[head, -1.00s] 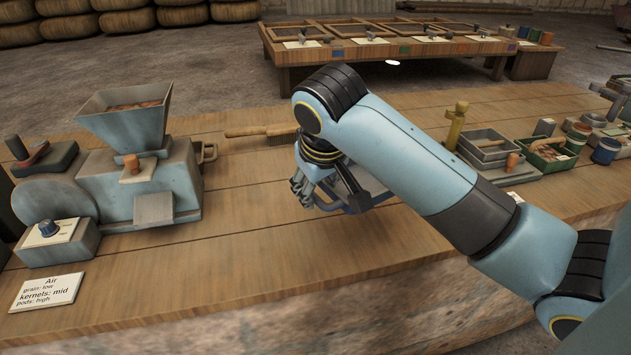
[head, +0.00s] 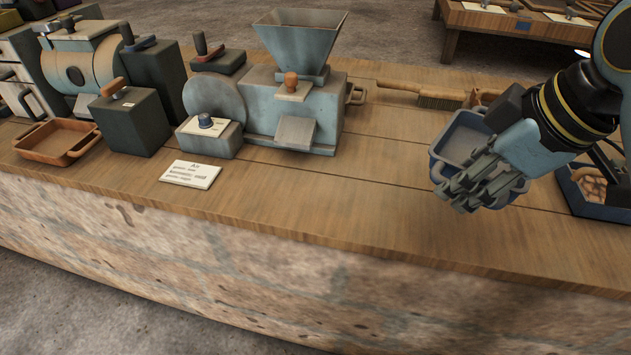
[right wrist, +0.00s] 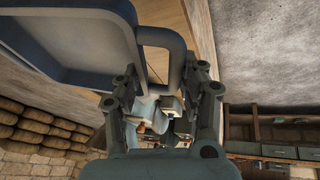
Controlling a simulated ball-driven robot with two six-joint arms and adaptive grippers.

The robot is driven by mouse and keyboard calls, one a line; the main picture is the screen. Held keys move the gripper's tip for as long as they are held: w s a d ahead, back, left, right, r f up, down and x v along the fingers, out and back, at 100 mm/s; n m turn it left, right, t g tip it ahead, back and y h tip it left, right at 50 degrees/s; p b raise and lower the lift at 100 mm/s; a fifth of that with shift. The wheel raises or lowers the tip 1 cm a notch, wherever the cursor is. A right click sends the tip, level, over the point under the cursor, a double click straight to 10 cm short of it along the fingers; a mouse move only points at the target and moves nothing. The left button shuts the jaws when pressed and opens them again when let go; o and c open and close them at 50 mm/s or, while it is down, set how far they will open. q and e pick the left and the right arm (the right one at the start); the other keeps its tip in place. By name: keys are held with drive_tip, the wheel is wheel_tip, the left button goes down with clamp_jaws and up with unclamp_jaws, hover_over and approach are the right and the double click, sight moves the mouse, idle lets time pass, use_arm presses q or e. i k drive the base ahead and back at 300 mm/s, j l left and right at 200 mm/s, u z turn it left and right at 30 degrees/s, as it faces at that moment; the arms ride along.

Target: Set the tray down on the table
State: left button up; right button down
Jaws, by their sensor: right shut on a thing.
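A blue-grey tray (head: 440,172) with raised walls is at the right of the head view, over the wooden table (head: 370,200). My right gripper (head: 475,188) is shut on its near side and hides part of it. In the right wrist view, the tray (right wrist: 75,62) fills the upper left, and its loop handle (right wrist: 176,62) lies between the fingers of the gripper (right wrist: 163,100). I cannot tell whether the tray's underside touches the table. My left gripper is not in view.
A grey machine with a hopper (head: 300,38) stands left of the tray, with a label card (head: 191,174) in front. A brush (head: 435,97) lies behind the tray. A dark blue tray (head: 590,208) with brown pieces is at the right. Bare table lies between machine and tray.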

sight(282, 187)
drive_tip(key=i+j+z, duration=0.1)
drive_tip(key=j+z, duration=0.35)
drive_tip(key=j, duration=0.25)
drive_tip(key=j+z, duration=0.4)
drive_tip(key=j, duration=0.9)
drive_tip(key=k+j+z, duration=0.1)
drive_tip(key=j, duration=0.5)
drive_tip(key=k+j, duration=0.1)
drive_tip(key=j, duration=0.45)
drive_tip(key=j+z, duration=0.1)
drive_tip(key=j, duration=0.5)
drive_tip(key=k+j, duration=0.15)
drive_tip(key=j, duration=0.45)
drive_tip(key=i+j, duration=0.2)
drive_tip(key=i, duration=0.2)
drive_tip(key=l+z, duration=0.05)
